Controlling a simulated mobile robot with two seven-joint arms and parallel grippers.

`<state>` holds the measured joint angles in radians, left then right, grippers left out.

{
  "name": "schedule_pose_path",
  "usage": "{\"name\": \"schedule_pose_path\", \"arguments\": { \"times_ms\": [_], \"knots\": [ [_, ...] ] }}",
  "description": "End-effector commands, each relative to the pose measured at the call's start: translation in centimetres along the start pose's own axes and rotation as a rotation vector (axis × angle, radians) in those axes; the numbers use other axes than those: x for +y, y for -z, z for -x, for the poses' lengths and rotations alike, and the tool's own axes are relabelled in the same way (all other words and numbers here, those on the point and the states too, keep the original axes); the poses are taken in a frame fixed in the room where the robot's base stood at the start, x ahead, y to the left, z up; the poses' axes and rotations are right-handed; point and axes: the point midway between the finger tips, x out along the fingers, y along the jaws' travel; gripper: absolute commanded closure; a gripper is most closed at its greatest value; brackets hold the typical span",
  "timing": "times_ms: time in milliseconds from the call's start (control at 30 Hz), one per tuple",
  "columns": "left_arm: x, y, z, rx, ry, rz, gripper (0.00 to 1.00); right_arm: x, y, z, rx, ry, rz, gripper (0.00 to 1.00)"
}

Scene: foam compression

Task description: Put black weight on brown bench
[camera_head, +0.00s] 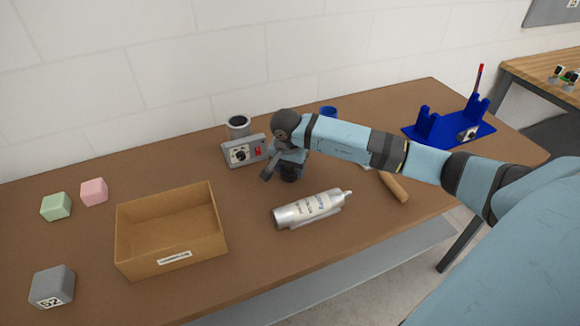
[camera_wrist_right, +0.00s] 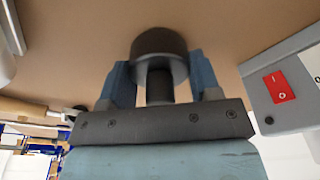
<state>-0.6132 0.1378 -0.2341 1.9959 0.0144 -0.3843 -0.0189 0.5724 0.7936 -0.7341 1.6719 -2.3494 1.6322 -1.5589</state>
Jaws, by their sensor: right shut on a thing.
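The black weight (camera_head: 290,173) is held in my right gripper (camera_head: 287,160), over the middle of the brown bench (camera_head: 95,225). In the right wrist view the weight (camera_wrist_right: 160,42) shows a wide round base and a narrower stem. The two blue-grey fingers of the right gripper (camera_wrist_right: 160,77) are shut on it from both sides, with the base toward the bench surface. I cannot tell whether the base touches the bench. The gripper hides much of the weight in the head view. My left gripper is not in view.
A grey box with a red switch (camera_head: 245,151) stands close left of the weight, with a grey cup (camera_head: 238,127) behind. An open cardboard box (camera_head: 205,235) stands left. A wooden handle (camera_head: 394,187) and blue rack (camera_head: 430,130) are right.

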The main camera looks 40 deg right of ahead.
Motion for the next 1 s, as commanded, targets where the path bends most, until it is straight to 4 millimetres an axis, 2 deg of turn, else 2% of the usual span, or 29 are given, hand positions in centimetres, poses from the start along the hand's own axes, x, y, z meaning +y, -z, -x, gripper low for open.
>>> {"name": "schedule_pose_path", "arguments": {
  "times_ms": [167, 200, 300, 667, 767, 1000],
  "knots": [
    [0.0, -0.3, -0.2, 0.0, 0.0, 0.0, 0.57, 0.0, 0.0, -0.2, 0.001, 0.001, 0.0, 0.87],
    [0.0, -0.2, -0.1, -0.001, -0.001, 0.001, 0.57, 0.0, -0.1, -0.3, -0.001, -0.001, 0.001, 0.38],
    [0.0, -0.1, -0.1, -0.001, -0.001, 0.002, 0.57, 0.0, -0.1, -0.2, -0.001, -0.001, 0.001, 0.17],
    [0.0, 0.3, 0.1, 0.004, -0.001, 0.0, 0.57, 0.0, 0.0, 0.3, 0.0, 0.0, 0.0, 0.17],
    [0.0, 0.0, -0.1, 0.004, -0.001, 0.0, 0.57, 0.0, 0.1, 1.6, 0.003, 0.002, 0.002, 0.17],
    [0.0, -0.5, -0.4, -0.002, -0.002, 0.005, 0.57, -0.1, 0.1, 6.8, 0.003, 0.003, 0.001, 0.17]
  ]
}}
